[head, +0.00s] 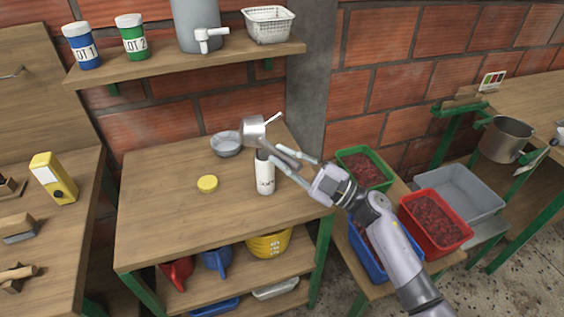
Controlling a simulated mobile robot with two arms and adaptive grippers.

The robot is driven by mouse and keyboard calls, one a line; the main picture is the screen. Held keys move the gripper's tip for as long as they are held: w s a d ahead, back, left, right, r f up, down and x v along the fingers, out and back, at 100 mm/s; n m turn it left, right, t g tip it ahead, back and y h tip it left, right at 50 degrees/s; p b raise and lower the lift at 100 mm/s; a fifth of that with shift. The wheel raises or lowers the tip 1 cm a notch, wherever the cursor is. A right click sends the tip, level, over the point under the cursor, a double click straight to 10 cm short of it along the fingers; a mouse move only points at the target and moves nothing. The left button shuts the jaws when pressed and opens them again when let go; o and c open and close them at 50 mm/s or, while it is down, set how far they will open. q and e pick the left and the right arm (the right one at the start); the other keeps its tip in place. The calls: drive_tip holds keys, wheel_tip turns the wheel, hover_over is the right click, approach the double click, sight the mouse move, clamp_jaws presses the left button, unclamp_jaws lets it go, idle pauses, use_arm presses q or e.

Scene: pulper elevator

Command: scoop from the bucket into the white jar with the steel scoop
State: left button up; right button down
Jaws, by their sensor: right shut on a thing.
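The white jar (265,180) stands upright on the wooden table, with dark lettering low on its side. Its mouth looks dark and is partly covered by my gripper. My right gripper (277,153) reaches in from the right and is shut on the steel scoop (254,131). The scoop's cup shows just above and left of the jar's top in the picture; I cannot see what is in it. A grey metal bowl-like vessel (227,145) stands behind and left of the jar; I cannot tell whether it is the bucket. My left gripper is not in view.
A yellow lid (207,183) lies left of the jar. Green (377,153), red (462,230) and blue crates of red cherries stand at the right. A steel pot (505,139) is farther right. A shelf (180,68) hangs above the table. The table's front left is clear.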

drive_tip(key=shift+d+m+t+y+b, duration=0.25)
drive_tip(key=shift+m+t+y+b, duration=0.1)
drive_tip(key=shift+m+t+b, duration=0.45)
drive_tip(key=shift+d+m+t+y+b, duration=0.3)
drive_tip(key=shift+m+t+b, duration=0.2)
drive_tip(key=shift+m+b, duration=0.35)
drive_tip(key=shift+w+d+r+m+t+b, duration=0.1)
drive_tip(key=shift+d+m+t+b, duration=0.1)
drive_tip(key=shift+m+t+b, duration=0.5)
drive_tip(key=shift+t, duration=0.3)
